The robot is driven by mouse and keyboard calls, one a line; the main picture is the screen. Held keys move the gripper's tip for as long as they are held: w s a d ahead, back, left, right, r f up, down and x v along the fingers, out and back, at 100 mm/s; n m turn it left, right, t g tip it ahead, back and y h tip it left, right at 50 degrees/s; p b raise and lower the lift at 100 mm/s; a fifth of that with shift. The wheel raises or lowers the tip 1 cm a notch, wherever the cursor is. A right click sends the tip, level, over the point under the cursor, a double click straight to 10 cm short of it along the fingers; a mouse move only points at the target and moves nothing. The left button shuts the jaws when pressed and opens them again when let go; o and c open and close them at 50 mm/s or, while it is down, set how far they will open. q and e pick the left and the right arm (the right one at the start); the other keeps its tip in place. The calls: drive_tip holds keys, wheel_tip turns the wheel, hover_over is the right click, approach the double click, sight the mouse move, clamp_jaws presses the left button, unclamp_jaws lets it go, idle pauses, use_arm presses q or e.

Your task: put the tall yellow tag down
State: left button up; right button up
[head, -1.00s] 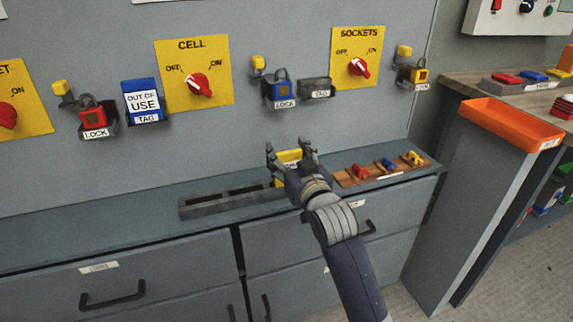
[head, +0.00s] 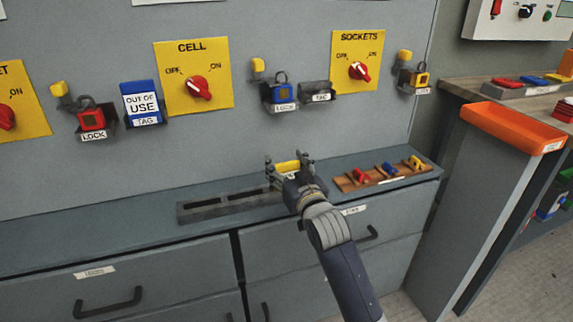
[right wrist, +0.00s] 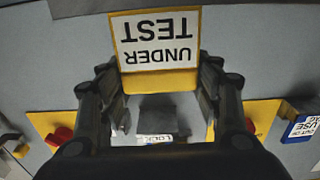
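The yellow tag (head: 288,168) is in my right gripper (head: 288,163), low over the grey ledge by the wall. In the right wrist view the tag (right wrist: 155,45) shows a white face reading UNDER TEST, upside down in the picture, between the two fingers of the gripper (right wrist: 158,75). The fingers are on its side edges. A grey slotted rack (head: 205,211) lies on the ledge just left of the gripper. Whether the tag's lower edge touches the ledge or rack is hidden by the gripper. My left gripper is not in view.
A wooden tray (head: 345,185) with small coloured pieces is close on the right. On the wall are a blue out-of-use tag (head: 141,103), a red padlock (head: 92,119), a blue padlock (head: 281,94), an empty tag holder (head: 317,90) and yellow switch panels (head: 219,55).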

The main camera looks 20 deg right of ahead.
drive_tip(key=shift+o, duration=1)
drive_tip(key=shift+r, duration=0.1)
drive_tip(key=shift+s, duration=0.15)
drive_tip(key=s+p, duration=0.1)
drive_tip(key=s, duration=0.4)
drive_tip(key=shift+s+d+r, duration=0.1)
drive_tip(key=shift+s, duration=0.25)
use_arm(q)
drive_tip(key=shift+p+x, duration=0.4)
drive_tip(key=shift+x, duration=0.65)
use_arm(e)
drive_tip(key=s+f+g, duration=0.7)
drive_tip(key=s+f, duration=0.8)
drive_tip(key=s, duration=0.2)
drive_tip(key=s+f+n+g, duration=0.1)
drive_tip(key=s+f+g, duration=0.6)
drive_tip(key=s+f, duration=0.7)
drive_tip(key=s, duration=0.4)
drive_tip(key=shift+d+f+n+g, duration=0.15)
drive_tip(key=shift+f+n+g, duration=0.15)
drive_tip(key=shift+f, duration=0.05)
